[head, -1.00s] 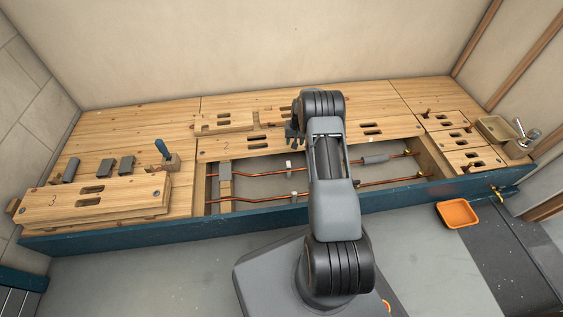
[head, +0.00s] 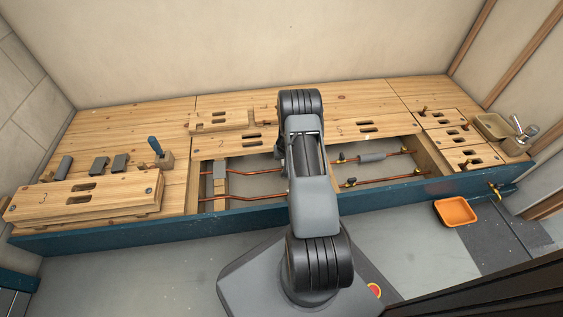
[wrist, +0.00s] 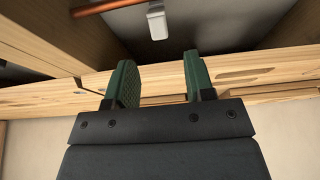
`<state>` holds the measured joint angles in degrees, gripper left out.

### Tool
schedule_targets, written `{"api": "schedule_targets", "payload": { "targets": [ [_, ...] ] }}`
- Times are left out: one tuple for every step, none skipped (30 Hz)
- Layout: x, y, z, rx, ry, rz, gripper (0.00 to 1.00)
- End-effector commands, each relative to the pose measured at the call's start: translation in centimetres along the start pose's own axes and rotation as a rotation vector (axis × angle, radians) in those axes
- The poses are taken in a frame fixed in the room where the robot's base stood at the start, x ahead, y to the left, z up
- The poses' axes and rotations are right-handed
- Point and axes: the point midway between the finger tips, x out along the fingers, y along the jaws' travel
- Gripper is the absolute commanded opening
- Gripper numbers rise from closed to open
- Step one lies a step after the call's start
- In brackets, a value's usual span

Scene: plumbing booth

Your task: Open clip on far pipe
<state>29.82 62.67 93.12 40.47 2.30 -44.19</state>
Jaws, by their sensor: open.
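The far copper pipe (head: 398,153) runs along the open trench, parallel to the near copper pipe (head: 245,197). My arm covers the middle of both pipes in the head view, so the clips there are hidden. In the wrist view a pale grey clip (wrist: 157,20) sits on a copper pipe (wrist: 100,6) at the top edge. I cannot tell from it whether the clip is open or shut. My gripper (wrist: 163,75) is open, with its two green fingers apart and nothing between them. The clip is apart from the fingers, beyond their tips.
Wooden cover boards (head: 235,145) edge the trench at the back. A stacked board marked 3 (head: 85,198) lies at the left. An orange tray (head: 455,212) lies on the floor.

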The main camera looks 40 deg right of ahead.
Motion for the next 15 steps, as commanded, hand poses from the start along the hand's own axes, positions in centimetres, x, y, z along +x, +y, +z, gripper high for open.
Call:
{"api": "schedule_targets", "payload": {
  "targets": [
    [1.1, 0.0, 0.1, -0.001, -0.002, 0.0, 0.49],
    [1.7, 0.0, 0.1, -0.001, -0.003, 0.0, 0.49],
    [2.0, 0.0, -0.1, -0.001, -0.002, 0.0, 0.49],
    [2.4, 0.0, -0.1, 0.0, -0.003, 0.0, 0.49],
    [2.9, 0.0, -0.1, 0.0, -0.002, 0.0, 0.49],
    [3.4, 0.0, -0.1, -0.001, -0.002, 0.0, 0.49],
    [3.9, 0.0, 0.0, 0.0, -0.003, 0.0, 0.49],
    [4.2, 0.0, 0.0, 0.0, -0.002, 0.0, 0.49],
    [4.5, 0.0, -0.1, -0.001, -0.001, 0.0, 0.49],
    [4.8, 0.0, -0.1, -0.001, -0.001, 0.0, 0.49],
    [5.0, 0.0, -0.1, 0.0, -0.001, -0.001, 0.49],
    [5.3, 0.0, -0.1, -0.001, -0.001, -0.001, 0.49],
    [5.6, 0.0, -0.1, 0.0, -0.001, -0.001, 0.49],
    [5.7, 0.0, -0.1, 0.0, -0.001, -0.001, 0.49],
    [6.0, 0.0, -0.1, 0.0, 0.0, -0.001, 0.49]
  ]
}}
